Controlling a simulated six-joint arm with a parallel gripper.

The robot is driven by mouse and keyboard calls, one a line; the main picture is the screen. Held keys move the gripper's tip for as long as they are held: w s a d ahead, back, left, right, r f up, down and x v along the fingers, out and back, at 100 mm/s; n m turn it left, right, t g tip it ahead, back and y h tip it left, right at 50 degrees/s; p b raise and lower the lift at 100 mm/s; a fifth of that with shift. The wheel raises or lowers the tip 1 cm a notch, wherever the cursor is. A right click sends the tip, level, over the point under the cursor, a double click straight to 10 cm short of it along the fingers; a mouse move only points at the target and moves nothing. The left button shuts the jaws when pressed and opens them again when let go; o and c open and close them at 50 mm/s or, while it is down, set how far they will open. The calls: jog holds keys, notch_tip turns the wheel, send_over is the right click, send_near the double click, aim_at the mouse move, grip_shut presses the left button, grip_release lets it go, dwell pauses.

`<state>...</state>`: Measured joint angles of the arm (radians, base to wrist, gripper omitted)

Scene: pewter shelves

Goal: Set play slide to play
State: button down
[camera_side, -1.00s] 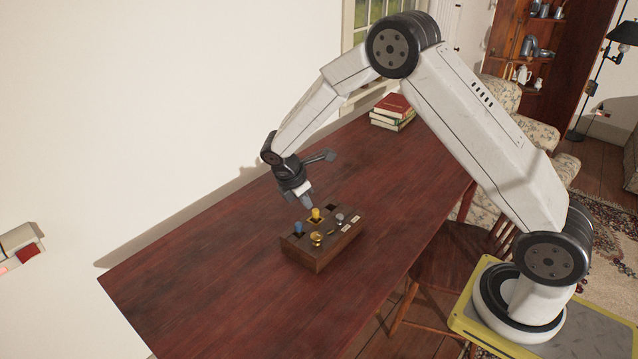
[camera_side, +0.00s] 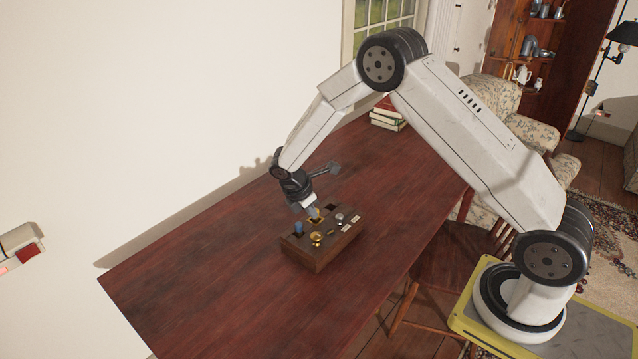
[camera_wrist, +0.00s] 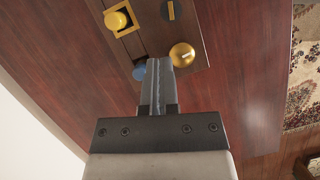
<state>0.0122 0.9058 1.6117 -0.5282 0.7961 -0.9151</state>
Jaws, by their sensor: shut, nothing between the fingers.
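A wooden control box (camera_side: 340,247) sits on the table. Its dark top carries a yellow knob (camera_wrist: 117,20) in a yellow-framed slot, a blue knob (camera_side: 298,228) in a slot, a round brass knob (camera_side: 316,238) and a silver knob (camera_side: 340,218). I cannot read which control is the play slide. In the wrist view the fingertips (camera_wrist: 158,62) lie between the blue knob (camera_wrist: 139,72) and the brass knob (camera_wrist: 182,55); contact is unclear.
The dark red wooden table (camera_side: 210,275) is clear around the box. Several books (camera_side: 386,118) are stacked at its far end. A pale wall runs along the left side. A wooden chair (camera_side: 440,262) stands at the right edge.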

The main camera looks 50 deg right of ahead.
aim_at(335, 226)
jog(key=x, duration=0.5)
jog(key=shift+f, duration=0.25)
jog(key=shift+s+d, duration=0.15)
jog(key=shift+d, duration=0.4)
jog(key=shift+s+d, duration=0.15)
jog(key=shift+d, duration=0.35)
jog(key=shift+s+d, duration=0.25)
jog(key=shift+d, duration=0.7)
